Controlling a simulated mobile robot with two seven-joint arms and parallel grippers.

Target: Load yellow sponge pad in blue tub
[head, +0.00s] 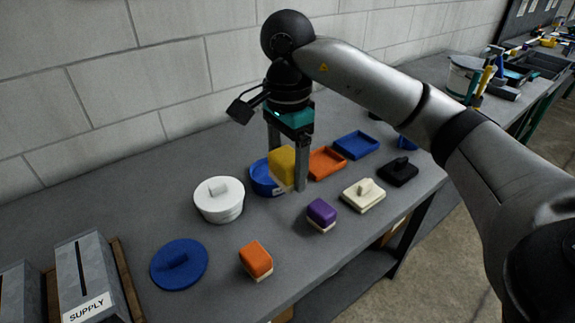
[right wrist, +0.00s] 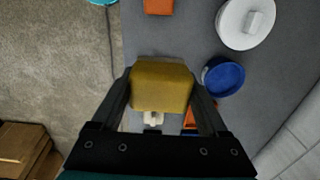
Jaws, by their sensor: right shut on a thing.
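The yellow sponge pad (head: 282,166) is held between the fingers of my right gripper (head: 287,170), which points down over the bench. It also shows in the right wrist view (right wrist: 161,86), with a finger on each side. The round blue tub (head: 261,180) stands open on the bench, partly hidden behind the pad in the head view. In the right wrist view the tub (right wrist: 223,76) lies to the right of the pad, and its visible inside looks empty. The pad appears raised above the bench. My left gripper is not in view.
A white lidded tub (head: 219,200), blue round lid (head: 179,264), orange block (head: 256,259) and purple block (head: 321,213) stand nearby. An orange tray (head: 326,163), blue tray (head: 355,145), cream lid (head: 362,195) and black lid (head: 398,172) lie to the right.

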